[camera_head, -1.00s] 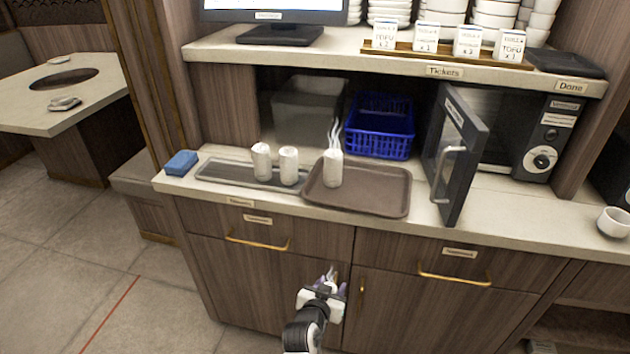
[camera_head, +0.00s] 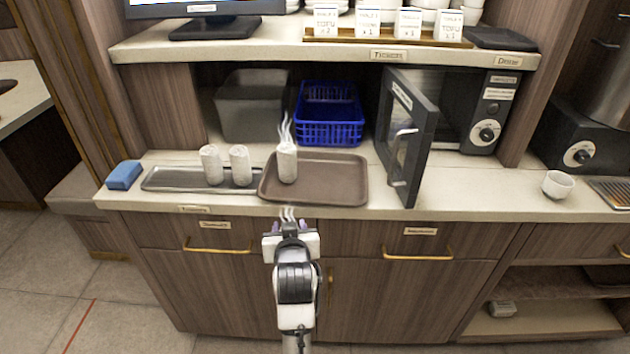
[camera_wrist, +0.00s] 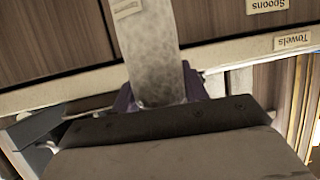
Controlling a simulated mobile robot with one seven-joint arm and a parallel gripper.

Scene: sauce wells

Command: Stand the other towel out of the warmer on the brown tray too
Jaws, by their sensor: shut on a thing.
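My gripper (camera_head: 288,227) is low in front of the counter, below the brown tray's front edge. It is shut on a pale rolled towel (camera_wrist: 150,50), which shows between the purple fingers in the wrist view. In the head view the gripper mostly hides this towel, and steam rises there. The brown tray (camera_head: 335,185) lies on the counter. One steaming white towel (camera_head: 287,165) stands upright on its left part. The warmer (camera_head: 478,125) is at the right with its door (camera_head: 408,140) swung open toward the front.
A grey metal tray (camera_head: 160,180) left of the brown tray has two upright white rolls. A blue sponge (camera_head: 124,175) lies farther left. A blue basket (camera_head: 330,130) and a grey bin (camera_head: 250,120) stand behind. The brown tray's middle and right are clear.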

